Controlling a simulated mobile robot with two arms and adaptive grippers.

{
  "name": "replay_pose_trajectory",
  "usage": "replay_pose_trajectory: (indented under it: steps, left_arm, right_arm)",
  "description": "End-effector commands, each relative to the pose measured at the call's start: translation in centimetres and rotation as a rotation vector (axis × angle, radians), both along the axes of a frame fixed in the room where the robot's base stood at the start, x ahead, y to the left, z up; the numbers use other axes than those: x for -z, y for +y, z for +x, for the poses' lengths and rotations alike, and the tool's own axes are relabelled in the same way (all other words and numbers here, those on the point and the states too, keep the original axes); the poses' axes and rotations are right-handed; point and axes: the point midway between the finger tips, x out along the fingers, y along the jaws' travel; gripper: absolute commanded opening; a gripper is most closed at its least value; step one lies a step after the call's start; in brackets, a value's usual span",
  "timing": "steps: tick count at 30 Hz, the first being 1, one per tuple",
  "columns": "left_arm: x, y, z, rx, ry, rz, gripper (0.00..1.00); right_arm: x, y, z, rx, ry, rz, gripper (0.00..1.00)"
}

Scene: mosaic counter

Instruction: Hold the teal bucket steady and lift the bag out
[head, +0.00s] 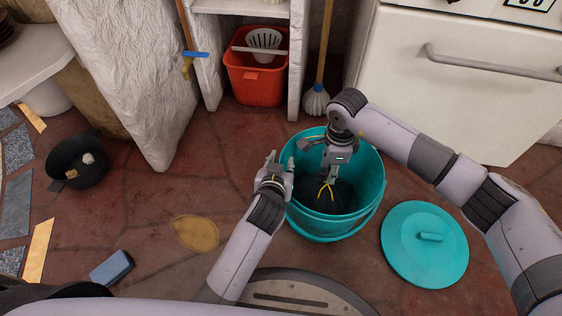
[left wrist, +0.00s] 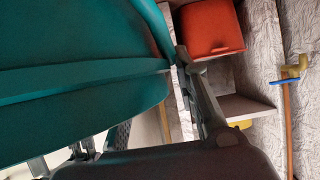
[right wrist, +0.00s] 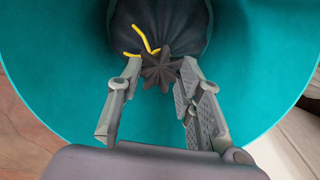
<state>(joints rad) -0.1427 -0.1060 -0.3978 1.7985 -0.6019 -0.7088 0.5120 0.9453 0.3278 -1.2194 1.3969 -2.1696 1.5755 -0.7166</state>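The teal bucket (head: 368,165) stands open on the floor. A dark bag (head: 340,198) with a yellow tie (head: 326,190) sits inside it; its gathered top (right wrist: 160,70) shows in the right wrist view. My right gripper (head: 328,176) reaches down into the bucket. Its fingers are apart, one on each side of the gathered top, with gaps showing. My left gripper (head: 279,162) is at the bucket's left rim. In the left wrist view the bucket wall (left wrist: 80,80) lies close to its fingers; I cannot tell whether they grip the rim.
The teal lid (head: 410,255) lies on the floor to the right. A red bin (head: 255,88) and a mop (head: 316,100) stand behind, with a white oven (head: 465,90) at the back right. A black pot (head: 75,165), a blue sponge (head: 111,267) and a tan patch (head: 195,234) are on the left floor.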

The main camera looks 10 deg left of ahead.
Motion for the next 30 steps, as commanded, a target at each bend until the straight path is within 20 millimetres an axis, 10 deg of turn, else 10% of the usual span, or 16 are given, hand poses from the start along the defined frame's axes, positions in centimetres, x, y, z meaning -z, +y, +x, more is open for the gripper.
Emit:
replay_pose_trajectory:
  steps: [15, 30]
  left_arm:
    - [-0.02, 0.01, -0.04, 0.0, 0.0, 0.001, 0.01]
    - [-0.03, -0.02, -0.05, 0.001, 0.0, 0.003, 0.0]
  right_arm:
    - [0.0, 0.0, 0.0, 0.0, 0.0, 0.0, 0.33]
    - [0.0, 0.0, 0.0, 0.0, 0.0, 0.0, 0.33]
